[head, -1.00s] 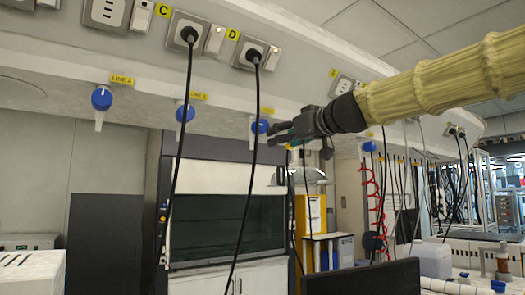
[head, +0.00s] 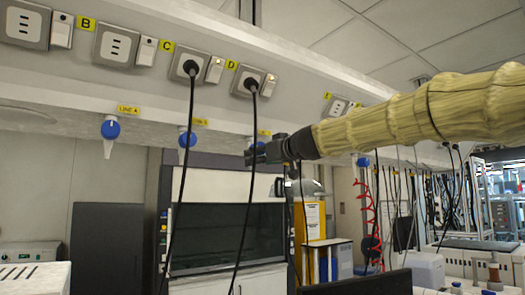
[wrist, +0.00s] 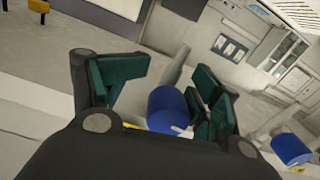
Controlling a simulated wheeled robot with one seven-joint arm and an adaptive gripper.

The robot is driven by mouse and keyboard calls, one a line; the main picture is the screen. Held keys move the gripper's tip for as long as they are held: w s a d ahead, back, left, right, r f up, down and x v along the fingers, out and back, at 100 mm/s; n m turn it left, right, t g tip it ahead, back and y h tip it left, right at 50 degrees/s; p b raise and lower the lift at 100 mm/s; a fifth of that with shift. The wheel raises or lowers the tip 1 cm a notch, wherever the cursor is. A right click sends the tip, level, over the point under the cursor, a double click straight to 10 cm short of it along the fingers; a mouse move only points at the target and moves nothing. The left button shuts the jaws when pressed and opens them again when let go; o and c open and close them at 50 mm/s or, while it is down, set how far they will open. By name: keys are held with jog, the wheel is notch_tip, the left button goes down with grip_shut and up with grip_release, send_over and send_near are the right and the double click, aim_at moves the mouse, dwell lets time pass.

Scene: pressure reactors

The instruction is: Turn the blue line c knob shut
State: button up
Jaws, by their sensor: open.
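The blue line C knob (head: 260,145) hangs under the sloped white panel below a yellow label (head: 264,132), mostly hidden by my gripper in the head view. My gripper (head: 256,153) is at the knob, reaching in from the right. In the wrist view a blue knob (wrist: 168,108) with a grey spout lies between the two green-padded fingers of my gripper (wrist: 170,80). The fingers are open, one on each side. I cannot tell whether either pad touches it.
The line A knob (head: 110,129) and line B knob (head: 187,140) hang to the left. Black cables (head: 249,180) from sockets hang in front of the panel, one close to my gripper. Another blue knob (wrist: 291,148) shows at the right of the wrist view.

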aim_at(260, 144)
jog(key=shift+w+a+r, duration=0.25)
jog(key=shift+a+r, duration=0.1)
jog(key=shift+r, duration=0.05)
jog(key=s, duration=0.1)
jog(key=s+r, duration=0.1)
jog(key=s, duration=0.1)
jog(key=s+d+r, duration=0.1)
jog(key=s, duration=0.1)
jog(key=shift+s+d+r, duration=0.1)
jog(key=shift+s+r, duration=0.1)
jog(key=shift+r, duration=0.05)
jog(key=c, duration=1)
jog(key=shift+w+a+f, duration=0.2)
jog(key=shift+w+f, duration=0.1)
jog(key=shift+w, duration=0.15)
jog(key=shift+w+a+f, duration=0.15)
jog(key=shift+w+f, duration=0.1)
jog(key=shift+w, duration=0.15)
jog(key=shift+f, duration=0.1)
jog(key=shift+w+f, duration=0.15)
jog(key=shift+f, duration=0.05)
